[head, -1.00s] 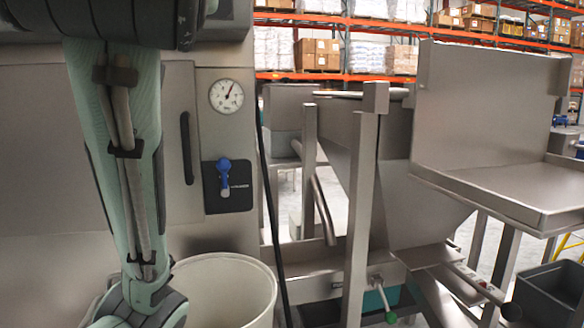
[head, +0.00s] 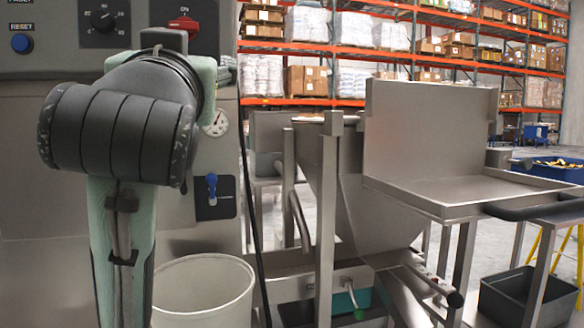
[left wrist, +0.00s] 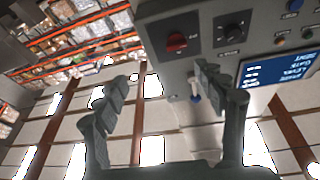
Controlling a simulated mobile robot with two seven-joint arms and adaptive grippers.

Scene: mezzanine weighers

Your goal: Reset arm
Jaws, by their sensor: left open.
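The control panel of the grey cabinet shows at the top left of the head view, with a blue button labelled RESET (head: 21,43), a black dial (head: 102,20) and a red switch (head: 184,24). My left arm stands in front of the cabinet; its gripper is out of the head view. In the left wrist view my left gripper (left wrist: 163,78) is open and empty, its fingers spread below the panel. That view also shows the red switch (left wrist: 176,42), the black dial (left wrist: 233,30) and a blue-lit screen (left wrist: 275,70). My right gripper is in no view.
A round gauge (head: 216,124), partly covered by my arm, sits above a blue lever (head: 212,188). A white bin (head: 203,290) stands below. A steel hopper (head: 375,205) and tray (head: 480,190) stand to the right. A black crate (head: 528,300) sits at the lower right.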

